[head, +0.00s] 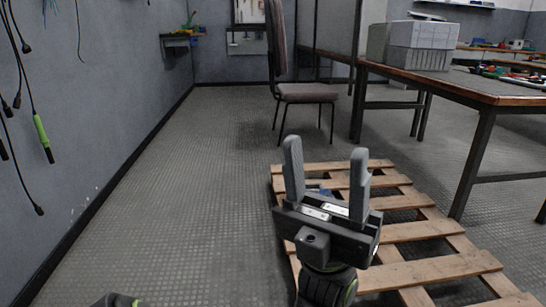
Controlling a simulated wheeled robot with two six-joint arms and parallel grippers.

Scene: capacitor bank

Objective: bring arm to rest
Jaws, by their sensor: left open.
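My left gripper (325,172) is in the lower middle of the head view. Its two grey fingers point up and stand well apart, with nothing between them. In the picture it overlaps the left part of a wooden pallet on the floor; its height above the pallet cannot be told. My right gripper does not show.
The slatted wooden pallet (429,271) lies at the lower right. A workbench (480,86) with grey bins (420,46) stands at right. A chair (306,93) is at the back. Cables (18,100) hang on the left wall. The floor (170,200) at left is clear.

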